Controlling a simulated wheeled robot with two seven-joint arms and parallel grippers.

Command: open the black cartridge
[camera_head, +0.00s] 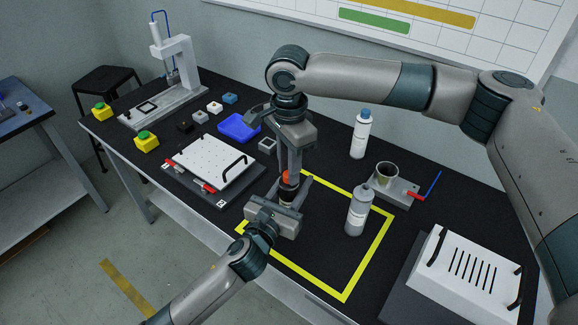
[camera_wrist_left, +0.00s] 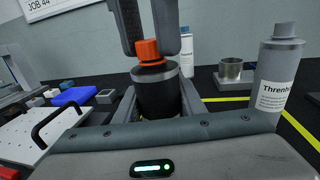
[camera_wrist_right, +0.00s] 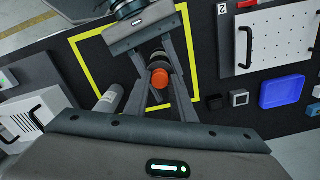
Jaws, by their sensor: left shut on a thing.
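The black cartridge (camera_wrist_left: 158,92) stands upright with an orange cap (camera_wrist_left: 147,50) on top. My left gripper (camera_head: 286,199) is shut around the black body, with one finger on each side in the left wrist view. My right gripper (camera_head: 291,165) comes down from above, its fingers apart near the orange cap. In the right wrist view the orange cap (camera_wrist_right: 158,78) shows between my right fingers, with a gap visible beside it. I cannot tell whether a finger touches the cap. The cartridge's lower part is hidden by my left gripper.
A grey bottle (camera_head: 359,210) stands close to the right inside the yellow outline (camera_head: 376,252). Another bottle (camera_head: 361,133) and a metal cup (camera_head: 386,174) stand behind. A white perforated plate (camera_head: 211,160), a blue tray (camera_head: 238,128) and a white slotted box (camera_head: 470,275) flank the work area.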

